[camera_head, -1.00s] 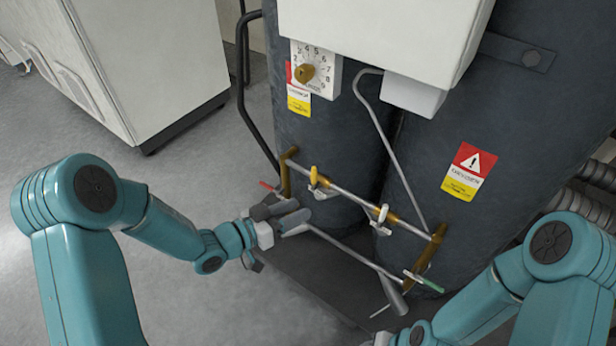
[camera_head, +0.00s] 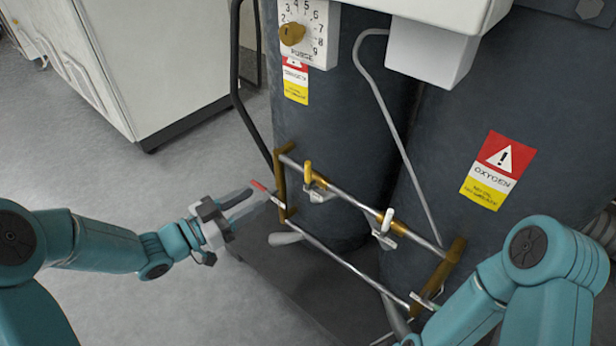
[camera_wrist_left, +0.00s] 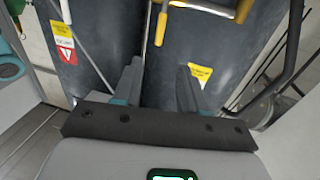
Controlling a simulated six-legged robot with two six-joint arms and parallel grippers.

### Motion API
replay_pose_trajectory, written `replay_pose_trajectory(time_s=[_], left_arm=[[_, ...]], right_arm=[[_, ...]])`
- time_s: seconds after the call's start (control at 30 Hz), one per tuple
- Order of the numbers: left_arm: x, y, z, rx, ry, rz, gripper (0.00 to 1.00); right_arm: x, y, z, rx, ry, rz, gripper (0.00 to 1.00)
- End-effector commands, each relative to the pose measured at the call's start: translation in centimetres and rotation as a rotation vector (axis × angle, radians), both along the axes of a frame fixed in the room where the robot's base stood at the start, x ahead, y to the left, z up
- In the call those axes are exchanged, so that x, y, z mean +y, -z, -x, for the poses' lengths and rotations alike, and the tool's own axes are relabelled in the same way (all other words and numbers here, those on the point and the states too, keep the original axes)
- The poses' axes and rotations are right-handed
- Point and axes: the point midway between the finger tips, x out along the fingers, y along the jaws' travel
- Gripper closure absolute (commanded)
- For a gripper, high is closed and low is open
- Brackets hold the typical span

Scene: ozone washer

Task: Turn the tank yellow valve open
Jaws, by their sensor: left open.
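A yellow valve handle (camera_head: 307,173) stands upright on the thin metal pipe frame in front of the dark left tank (camera_head: 345,125). A second, paler handle (camera_head: 387,220) is farther right along the same pipe. A red-tipped lever (camera_head: 260,187) sits at the frame's left corner. My left gripper (camera_head: 243,203) is open and empty, left of the frame, with its fingertips close to the red lever; contact cannot be told. In the left wrist view, its two fingers (camera_wrist_left: 160,88) are apart, with a yellow handle (camera_wrist_left: 160,28) beyond them. My right gripper is out of the picture.
The right tank bears an oxygen warning label (camera_head: 497,170). A black bent hose (camera_head: 250,120) runs down left of the frame.

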Motion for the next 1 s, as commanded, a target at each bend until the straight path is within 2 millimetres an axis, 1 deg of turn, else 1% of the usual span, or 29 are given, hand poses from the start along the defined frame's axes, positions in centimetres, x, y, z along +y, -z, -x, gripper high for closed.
replay_pose_trajectory(time_s=[0.03, 0.17, 0.27, 0.6, 0.7, 0.83, 1.0], left_arm=[[-0.1, 0.3, -0.1, 0.000, 0.000, 0.000, 0.58], [-1.3, 0.3, -1.0, 0.001, 0.002, -0.001, 0.58], [-2.9, 0.4, -2.3, -0.001, 0.003, -0.001, 0.58], [-9.0, 0.4, -7.9, -0.001, -0.001, 0.000, 0.58], [-10.4, 0.3, -9.2, -0.001, -0.002, 0.001, 0.58], [-11.5, 0.3, -10.4, -0.001, -0.004, 0.001, 0.58], [-12.2, 0.2, -11.0, 0.002, -0.005, 0.001, 0.58]], right_arm=[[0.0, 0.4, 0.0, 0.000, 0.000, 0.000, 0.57], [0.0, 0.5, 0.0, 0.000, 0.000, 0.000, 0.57], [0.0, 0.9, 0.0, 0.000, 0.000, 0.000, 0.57], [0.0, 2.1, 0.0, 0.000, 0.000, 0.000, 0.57], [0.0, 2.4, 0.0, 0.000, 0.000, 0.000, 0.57], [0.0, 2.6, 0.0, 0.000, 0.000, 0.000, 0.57], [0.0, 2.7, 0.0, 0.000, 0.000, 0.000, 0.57]])
